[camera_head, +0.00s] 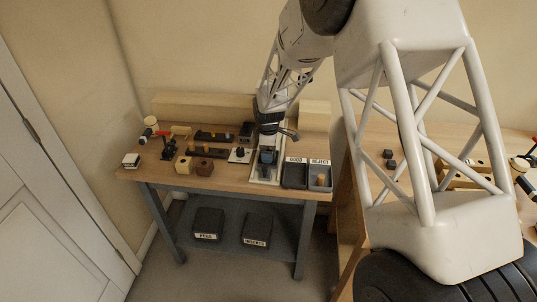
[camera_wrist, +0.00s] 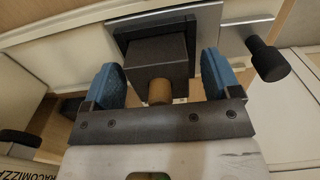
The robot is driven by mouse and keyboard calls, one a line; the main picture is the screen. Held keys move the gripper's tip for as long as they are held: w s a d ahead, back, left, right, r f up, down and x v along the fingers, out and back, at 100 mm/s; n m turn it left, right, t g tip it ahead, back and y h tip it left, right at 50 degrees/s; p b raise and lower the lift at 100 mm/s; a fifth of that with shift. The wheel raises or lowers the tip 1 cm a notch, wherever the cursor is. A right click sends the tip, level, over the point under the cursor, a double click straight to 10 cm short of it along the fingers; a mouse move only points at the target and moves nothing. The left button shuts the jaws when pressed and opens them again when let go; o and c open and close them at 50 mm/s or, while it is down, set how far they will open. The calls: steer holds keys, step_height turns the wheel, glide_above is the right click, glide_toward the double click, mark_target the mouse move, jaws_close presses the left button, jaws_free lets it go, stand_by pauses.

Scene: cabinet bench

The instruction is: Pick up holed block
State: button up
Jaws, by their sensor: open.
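In the wrist view a dark grey block (camera_wrist: 158,57) has a wooden peg (camera_wrist: 159,91) at its face, apparently set in a hole. The block sits against a black fixture (camera_wrist: 125,27) on a metal plate. My gripper (camera_wrist: 160,76) is open, with one blue finger on either side of the block. A gap shows at the left finger; contact at the right is unclear. In the head view my gripper (camera_head: 268,156) is low over the bench, and the block there cannot be made out. A pale holed block (camera_head: 183,165) and a brown block (camera_head: 204,167) stand left of it.
Right of my gripper are two labelled trays, a dark one (camera_head: 294,176) and a grey one (camera_head: 319,184) holding a wooden piece. A black knob (camera_wrist: 267,59) stands close to my right finger. Dark fixtures (camera_head: 212,137) line the bench back. Two black bins (camera_head: 208,221) sit on the lower shelf.

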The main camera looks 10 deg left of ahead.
steer(key=c, duration=1)
steer(key=shift+r, duration=5)
steer(key=shift+d, duration=0.1)
steer(key=s+d+f, duration=0.1)
steer(key=s+d, duration=0.6)
steer(key=d, duration=0.3)
steer(key=shift+s+d+f, duration=0.15)
steer(key=shift+s+f, duration=0.1)
steer(key=shift+f, duration=0.1)
